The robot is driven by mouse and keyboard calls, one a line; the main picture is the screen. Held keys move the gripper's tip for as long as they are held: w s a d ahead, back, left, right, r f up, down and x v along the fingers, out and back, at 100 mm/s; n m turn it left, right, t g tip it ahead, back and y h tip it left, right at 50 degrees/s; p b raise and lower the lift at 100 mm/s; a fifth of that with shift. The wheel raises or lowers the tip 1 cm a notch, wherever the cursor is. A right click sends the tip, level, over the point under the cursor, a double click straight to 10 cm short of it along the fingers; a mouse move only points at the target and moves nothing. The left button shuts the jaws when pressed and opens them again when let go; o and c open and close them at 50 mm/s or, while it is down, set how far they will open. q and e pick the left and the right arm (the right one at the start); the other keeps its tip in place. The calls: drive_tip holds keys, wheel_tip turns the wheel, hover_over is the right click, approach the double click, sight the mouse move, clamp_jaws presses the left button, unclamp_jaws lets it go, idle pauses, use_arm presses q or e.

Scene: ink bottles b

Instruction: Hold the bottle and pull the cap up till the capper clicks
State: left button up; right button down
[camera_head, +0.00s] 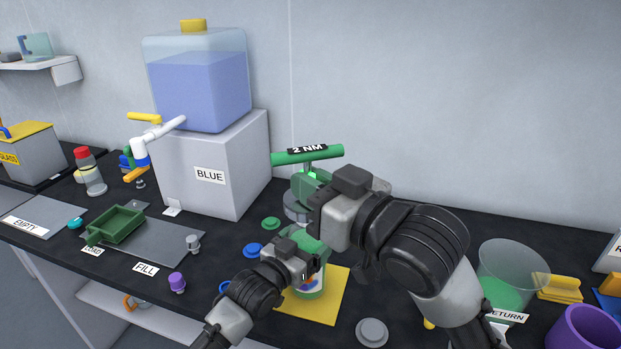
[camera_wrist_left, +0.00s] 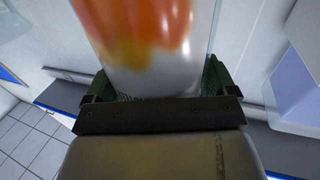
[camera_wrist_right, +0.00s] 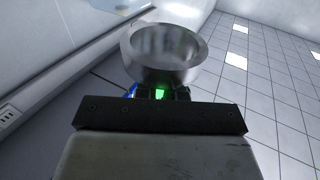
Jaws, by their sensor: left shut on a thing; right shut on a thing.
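The bottle (camera_head: 318,287) stands on a yellow mat, with green showing near its top. The capper has a green T-handle (camera_head: 280,158) marked "2 NM" and a metal cup (camera_head: 293,210) above the bottle. My right gripper (camera_head: 322,210) is shut on the capper. The metal cup (camera_wrist_right: 165,60) and a green glow (camera_wrist_right: 160,93) show beyond its fingers. I cannot see the cap; cup-to-bottle contact is unclear.
The yellow mat (camera_head: 333,305) has a grey disc (camera_head: 372,331) at its right. Blue (camera_head: 253,250) and green (camera_head: 271,223) caps lie left of the bottle. The BLUE tank block (camera_head: 215,150) stands behind left. A clear RETURN bin (camera_head: 510,265) and purple cup (camera_head: 585,330) stand right.

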idle(0.4)
use_arm(q)
drive_tip(key=o, duration=1.4)
